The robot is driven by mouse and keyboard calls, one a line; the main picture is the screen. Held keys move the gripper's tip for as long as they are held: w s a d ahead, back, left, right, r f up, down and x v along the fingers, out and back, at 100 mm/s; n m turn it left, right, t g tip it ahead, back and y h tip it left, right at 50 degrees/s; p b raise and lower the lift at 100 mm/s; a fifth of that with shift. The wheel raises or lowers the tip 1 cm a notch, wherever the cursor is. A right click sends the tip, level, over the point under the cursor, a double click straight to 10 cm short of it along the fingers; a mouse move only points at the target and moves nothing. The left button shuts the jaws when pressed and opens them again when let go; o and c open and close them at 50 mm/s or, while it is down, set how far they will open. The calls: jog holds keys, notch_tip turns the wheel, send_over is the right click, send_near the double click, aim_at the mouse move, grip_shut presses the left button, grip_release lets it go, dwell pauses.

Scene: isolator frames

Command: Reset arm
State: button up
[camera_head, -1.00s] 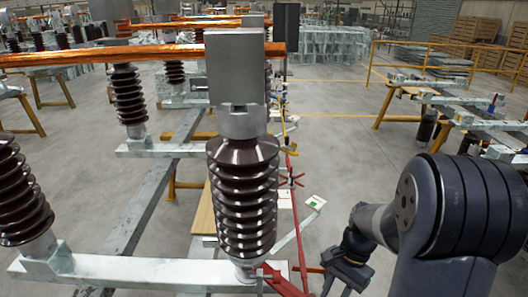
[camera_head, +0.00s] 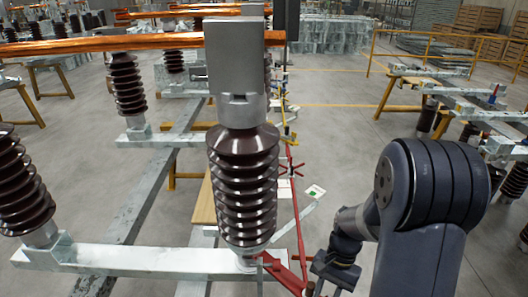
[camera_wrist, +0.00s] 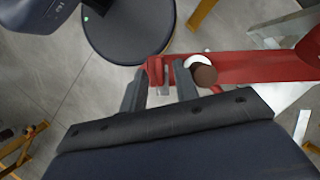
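My gripper (camera_head: 318,284) is low at the right of the near brown ribbed insulator (camera_head: 243,185), beside a red bar (camera_head: 286,272) at the insulator's foot. In the wrist view my gripper (camera_wrist: 158,75) has its two dark fingers apart, at the end of the red bar (camera_wrist: 245,67). A small grey metal piece shows between or behind the fingers; contact cannot be told. A brown round end with a white part (camera_wrist: 203,72) lies just right of the fingers.
A galvanised beam (camera_head: 130,258) carries the insulators. A long red rod (camera_head: 296,225) runs back along the frame.

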jog(key=n+h, duration=0.1)
jog(key=n, duration=0.3)
jog(key=shift+a+g, duration=0.15)
jog(key=shift+g, duration=0.25)
jog(key=n+h, duration=0.2)
jog(key=n, duration=0.2)
